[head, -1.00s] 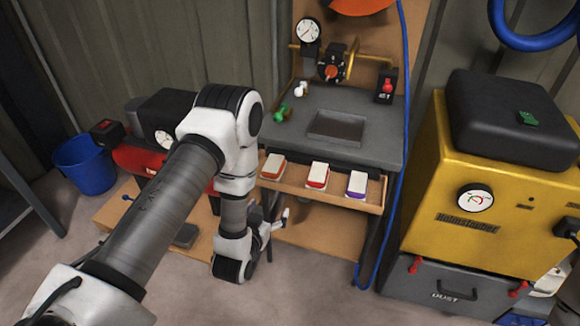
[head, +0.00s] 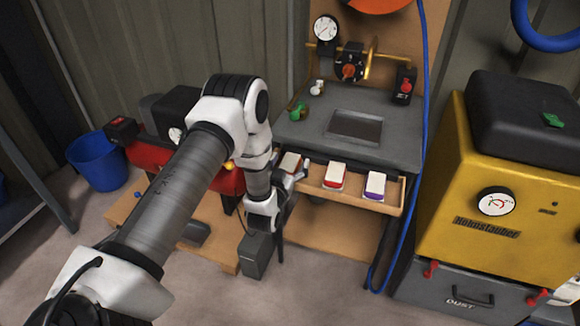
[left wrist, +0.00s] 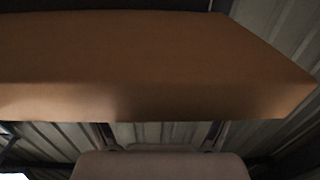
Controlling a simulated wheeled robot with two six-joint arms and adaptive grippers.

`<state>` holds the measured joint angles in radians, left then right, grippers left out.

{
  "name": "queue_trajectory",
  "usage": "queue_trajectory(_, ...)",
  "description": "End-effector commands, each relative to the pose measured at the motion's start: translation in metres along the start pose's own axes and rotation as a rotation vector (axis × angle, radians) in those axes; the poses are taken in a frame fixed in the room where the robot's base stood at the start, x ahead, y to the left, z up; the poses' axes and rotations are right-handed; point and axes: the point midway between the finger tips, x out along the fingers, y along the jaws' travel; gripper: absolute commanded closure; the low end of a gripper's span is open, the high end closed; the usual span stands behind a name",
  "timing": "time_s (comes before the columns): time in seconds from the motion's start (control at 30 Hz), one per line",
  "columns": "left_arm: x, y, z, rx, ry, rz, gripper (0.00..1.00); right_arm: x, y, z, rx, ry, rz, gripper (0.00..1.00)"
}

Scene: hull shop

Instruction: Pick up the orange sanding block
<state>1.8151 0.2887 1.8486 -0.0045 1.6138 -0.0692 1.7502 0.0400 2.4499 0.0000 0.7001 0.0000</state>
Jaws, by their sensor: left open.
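Three sanding blocks with white tops lie in a row in an open wooden drawer (head: 352,195). The middle block (head: 335,178) has a red side, the right block (head: 375,186) a purple one. My left gripper (head: 297,174) is open and empty at the drawer's left front, close to the left block; whether it touches is unclear. In the left wrist view a plain brown wooden slab (left wrist: 150,65) fills the upper part, with the fingers at its lower edge; no block shows there.
A grey workbench (head: 400,150) with a recessed tray stands above the drawer. A blue hose (head: 424,120) hangs at its right. A yellow machine (head: 460,170) stands at right. A red tank (head: 150,160) and a blue bucket (head: 95,162) are at left.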

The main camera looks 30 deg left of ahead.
Motion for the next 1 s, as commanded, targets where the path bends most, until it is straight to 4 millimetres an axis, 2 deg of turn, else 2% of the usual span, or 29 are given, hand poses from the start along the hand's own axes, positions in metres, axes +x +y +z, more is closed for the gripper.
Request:
queue_trajectory(0.07,0.0,0.0,0.0,0.0,0.0,0.0,0.15,0.0,0.0,0.0,0.0,0.0,0.0,0.6)
queue_trajectory(0.27,0.0,0.0,0.0,0.0,0.0,0.0,0.81,0.0,0.0,0.0,0.0,0.0,0.0,0.6)
queue_trajectory(0.67,0.0,0.0,-0.003,-0.001,0.001,0.0,0.81,0.0,0.0,0.0,0.0,0.0,0.0,0.6)
queue_trajectory(0.97,0.0,0.0,-0.036,-0.002,0.002,0.0,0.81,0.001,0.0,0.0,0.0,0.0,0.0,0.6)
queue_trajectory(1.0,-0.006,0.003,-0.036,-0.001,-0.002,0.002,0.81,0.003,0.0,0.0,0.0,0.0,0.0,0.6)
